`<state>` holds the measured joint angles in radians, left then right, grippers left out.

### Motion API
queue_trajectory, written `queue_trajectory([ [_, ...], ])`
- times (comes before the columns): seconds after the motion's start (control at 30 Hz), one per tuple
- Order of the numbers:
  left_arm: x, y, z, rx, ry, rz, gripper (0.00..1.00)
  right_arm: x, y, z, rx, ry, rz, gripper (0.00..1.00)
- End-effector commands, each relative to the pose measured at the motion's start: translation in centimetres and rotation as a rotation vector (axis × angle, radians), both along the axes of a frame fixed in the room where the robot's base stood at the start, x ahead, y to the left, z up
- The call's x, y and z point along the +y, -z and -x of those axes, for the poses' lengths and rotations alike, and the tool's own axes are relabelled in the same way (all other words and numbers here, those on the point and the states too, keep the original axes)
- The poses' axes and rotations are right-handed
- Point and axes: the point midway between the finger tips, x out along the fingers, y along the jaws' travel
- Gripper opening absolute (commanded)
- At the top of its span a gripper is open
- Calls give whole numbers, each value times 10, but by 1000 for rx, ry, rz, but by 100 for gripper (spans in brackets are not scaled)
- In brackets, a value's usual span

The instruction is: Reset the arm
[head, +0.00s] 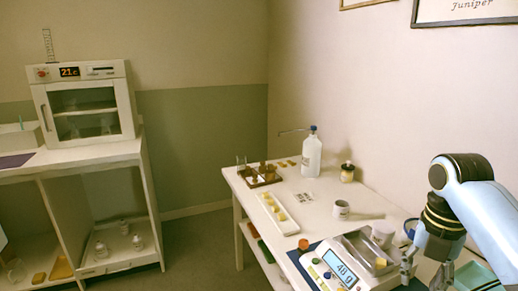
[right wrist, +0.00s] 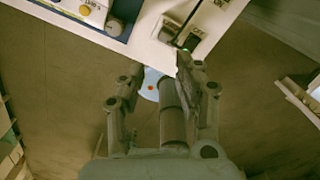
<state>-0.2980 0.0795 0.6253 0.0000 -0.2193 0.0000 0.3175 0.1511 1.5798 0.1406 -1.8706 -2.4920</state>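My right arm comes in from the right edge of the head view, with a light blue link and dark joints. My right gripper (head: 424,272) hangs at the lower right, beside the near right part of the white table (head: 300,211). The table's edge shows beyond the fingertips. My left arm and gripper are not in view.
A scale (head: 343,268) reading about 46 g stands near the gripper, with a metal tray (head: 368,252) beside it. A mug (head: 341,209), white bottle (head: 311,156) and long white tray (head: 278,213) stand farther back. An oven-like cabinet (head: 84,103) is at left. Floor between is clear.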

Motion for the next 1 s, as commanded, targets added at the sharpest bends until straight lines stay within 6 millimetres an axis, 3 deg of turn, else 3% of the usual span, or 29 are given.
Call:
queue_trajectory([
  [0.17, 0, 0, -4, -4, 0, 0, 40, 2, 9, 18, -20, 168, 6, 34],
  [0.37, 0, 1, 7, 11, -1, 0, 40, 6, 20, 48, -63, 462, 2, 34],
  [0.57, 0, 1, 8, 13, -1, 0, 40, 12, 27, 99, -132, 936, -30, 34],
  [0.7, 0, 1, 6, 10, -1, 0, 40, 17, 22, 144, -192, 1375, -98, 34],
  [1.0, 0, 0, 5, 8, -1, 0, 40, 24, 1, 200, -240, 1965, -239, 34],
])
